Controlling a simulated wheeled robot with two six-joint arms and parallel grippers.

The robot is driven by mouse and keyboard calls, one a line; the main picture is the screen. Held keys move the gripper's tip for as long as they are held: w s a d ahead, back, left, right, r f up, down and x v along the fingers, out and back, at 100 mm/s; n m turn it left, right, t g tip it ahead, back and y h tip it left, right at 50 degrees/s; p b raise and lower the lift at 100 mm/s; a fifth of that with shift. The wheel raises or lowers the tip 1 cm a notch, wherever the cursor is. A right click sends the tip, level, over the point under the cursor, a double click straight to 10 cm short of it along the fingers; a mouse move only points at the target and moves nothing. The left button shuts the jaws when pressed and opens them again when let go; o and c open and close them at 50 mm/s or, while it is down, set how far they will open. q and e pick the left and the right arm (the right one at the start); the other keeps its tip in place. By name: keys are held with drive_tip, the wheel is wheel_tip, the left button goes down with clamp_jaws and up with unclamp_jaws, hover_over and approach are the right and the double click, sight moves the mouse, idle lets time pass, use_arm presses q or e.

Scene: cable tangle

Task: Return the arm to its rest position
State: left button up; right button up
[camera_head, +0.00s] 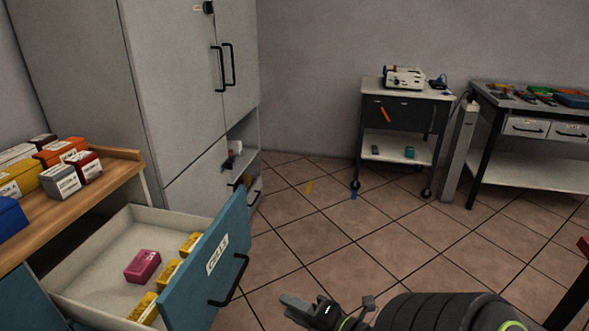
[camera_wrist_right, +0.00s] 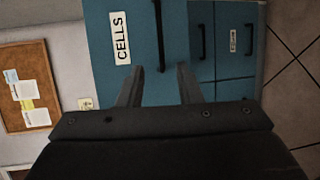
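My right gripper (camera_head: 325,303) shows at the bottom of the head view, in front of and to the right of the open drawer. In the right wrist view its two fingers (camera_wrist_right: 159,86) stand apart with nothing between them. The blue drawer front (camera_head: 207,262), labelled CELLS, fills the wrist view's upper middle (camera_wrist_right: 112,75). Its black handle (camera_wrist_right: 159,35) appears beyond the fingertips, and I see a gap between gripper and handle in the head view. My left gripper is not in view.
The pulled-out drawer holds a pink box (camera_head: 142,266) and several yellow boxes (camera_head: 168,273). A wooden counter (camera_head: 118,175) with boxes stands at left. A cart (camera_head: 405,120) and a workbench (camera_head: 530,180) stand at the back right. The tiled floor (camera_head: 330,215) between is mostly clear.

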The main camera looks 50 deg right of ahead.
idle(0.5)
